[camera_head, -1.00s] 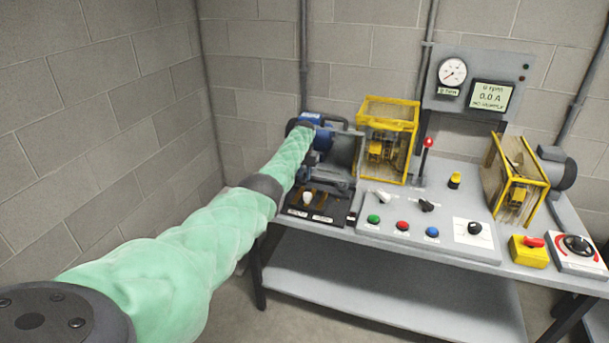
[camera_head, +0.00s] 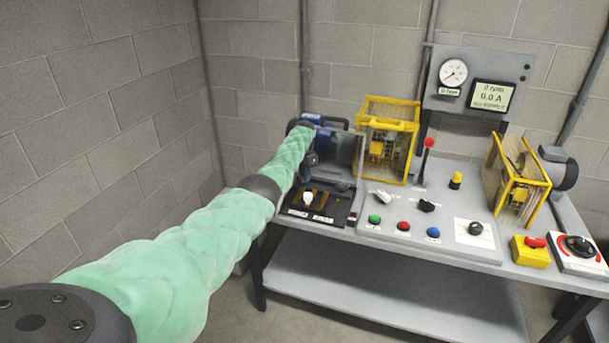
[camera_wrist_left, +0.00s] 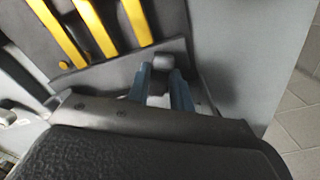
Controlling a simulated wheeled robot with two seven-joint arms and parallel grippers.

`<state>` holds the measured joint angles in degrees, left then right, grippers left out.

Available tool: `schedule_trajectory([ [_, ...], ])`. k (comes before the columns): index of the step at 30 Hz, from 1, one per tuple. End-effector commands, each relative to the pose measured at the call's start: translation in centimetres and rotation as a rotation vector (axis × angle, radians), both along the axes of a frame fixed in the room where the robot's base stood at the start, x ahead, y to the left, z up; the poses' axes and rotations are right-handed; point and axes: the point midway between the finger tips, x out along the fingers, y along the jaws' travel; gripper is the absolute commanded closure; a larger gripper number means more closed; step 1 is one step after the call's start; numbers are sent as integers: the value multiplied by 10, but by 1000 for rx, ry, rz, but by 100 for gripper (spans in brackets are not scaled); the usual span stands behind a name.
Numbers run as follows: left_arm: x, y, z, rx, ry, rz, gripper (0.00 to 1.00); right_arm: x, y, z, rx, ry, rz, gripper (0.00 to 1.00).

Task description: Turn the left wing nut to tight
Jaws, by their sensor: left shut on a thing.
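My left arm comes in from the left, and my left gripper (camera_head: 311,160) is at the left end of the bench, partly hidden by its own wrist. In the left wrist view its two blue-grey fingers (camera_wrist_left: 162,82) are shut on a small dark grey piece, which I take to be the left wing nut (camera_wrist_left: 163,62). The piece sits between the fingertips, beside a dark plate. The wing nut cannot be made out in the head view, and its tight mark is not visible. My right gripper is not in view.
A dark panel (camera_head: 326,217) with a white knob (camera_head: 308,198) lies just in front of my gripper. A yellow-framed guard (camera_head: 388,112) stands to the right. A grey control panel with coloured buttons (camera_head: 403,226) lies at the front. The lower shelf (camera_head: 395,290) is clear.

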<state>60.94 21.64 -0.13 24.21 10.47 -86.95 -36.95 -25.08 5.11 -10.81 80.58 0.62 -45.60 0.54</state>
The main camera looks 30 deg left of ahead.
Motion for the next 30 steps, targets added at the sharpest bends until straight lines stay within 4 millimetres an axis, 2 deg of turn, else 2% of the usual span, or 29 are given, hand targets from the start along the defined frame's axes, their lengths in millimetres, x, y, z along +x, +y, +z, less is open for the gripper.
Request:
schedule_trajectory([
  [9,1,1,2,1,-3,-1,100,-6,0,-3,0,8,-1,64],
  [10,1,1,2,1,-3,-1,74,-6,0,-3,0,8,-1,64],
  [13,1,1,2,1,-3,-1,56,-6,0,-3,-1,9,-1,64],
  [23,0,0,3,1,-1,-1,56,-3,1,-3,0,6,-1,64],
  [26,1,1,9,1,-1,-1,56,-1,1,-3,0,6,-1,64],
  [30,1,1,28,2,-4,-1,56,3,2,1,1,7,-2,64],
])
